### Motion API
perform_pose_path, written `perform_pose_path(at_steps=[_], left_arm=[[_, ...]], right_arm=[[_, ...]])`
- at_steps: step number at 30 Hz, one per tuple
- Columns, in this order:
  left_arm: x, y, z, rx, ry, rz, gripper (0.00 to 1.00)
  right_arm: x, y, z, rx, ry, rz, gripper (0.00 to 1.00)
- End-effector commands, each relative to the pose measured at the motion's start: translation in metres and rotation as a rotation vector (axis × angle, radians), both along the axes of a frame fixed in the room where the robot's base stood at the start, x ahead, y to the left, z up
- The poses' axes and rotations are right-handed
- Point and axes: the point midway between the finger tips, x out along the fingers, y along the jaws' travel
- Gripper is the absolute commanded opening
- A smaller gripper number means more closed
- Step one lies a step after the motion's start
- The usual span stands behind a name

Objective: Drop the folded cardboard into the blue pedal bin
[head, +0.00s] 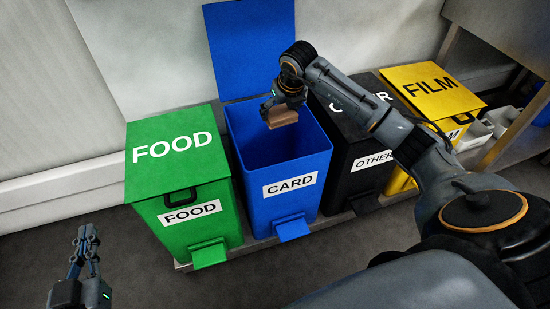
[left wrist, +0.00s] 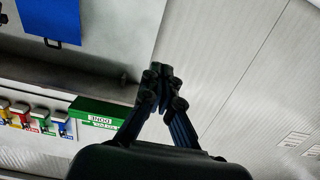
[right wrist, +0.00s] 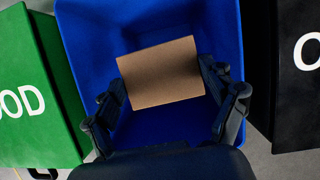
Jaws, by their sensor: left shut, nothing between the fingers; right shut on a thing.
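The blue pedal bin (head: 285,155), labelled CARD, stands with its lid (head: 248,48) raised against the wall. My right gripper (head: 278,103) is over its open mouth. It is shut on the brown folded cardboard (head: 281,118). In the right wrist view the folded cardboard (right wrist: 160,72) sits between the fingers, with the blue bin's inside (right wrist: 100,30) below it. My left gripper (head: 86,236) is shut and empty at the lower left of the head view, apart from the bins. Its closed fingertips (left wrist: 162,72) also show in the left wrist view.
A green FOOD bin (head: 180,170) with its lid down stands left of the blue bin. A black OTHER bin (head: 352,150) and a yellow FILM bin (head: 430,92) stand to the right, lids down. The floor (head: 150,275) in front is clear.

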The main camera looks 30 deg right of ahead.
Motion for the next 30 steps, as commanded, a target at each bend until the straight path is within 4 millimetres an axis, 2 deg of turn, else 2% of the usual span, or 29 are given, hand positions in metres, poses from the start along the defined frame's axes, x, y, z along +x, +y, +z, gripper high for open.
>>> perform_pose_path(at_steps=[9,15,21,29,30], left_arm=[[0.002,-0.007,0.045,-0.065,-0.253,-0.016,0.00],[-0.002,-0.009,0.066,-0.096,-0.367,-0.022,0.00],[-0.005,-0.010,0.076,-0.109,-0.417,-0.025,0.00],[-0.005,-0.010,0.077,-0.110,-0.421,-0.025,0.00],[-0.005,-0.010,0.077,-0.110,-0.421,-0.025,0.00]], right_arm=[[0.000,0.000,-0.015,0.001,0.000,-0.001,0.62],[0.000,0.000,-0.020,0.001,0.000,-0.001,0.62],[0.000,0.000,-0.022,0.001,0.000,-0.001,0.62],[0.000,0.000,-0.022,0.001,0.000,0.000,0.62],[0.000,0.000,-0.022,0.001,0.000,0.000,0.90]])
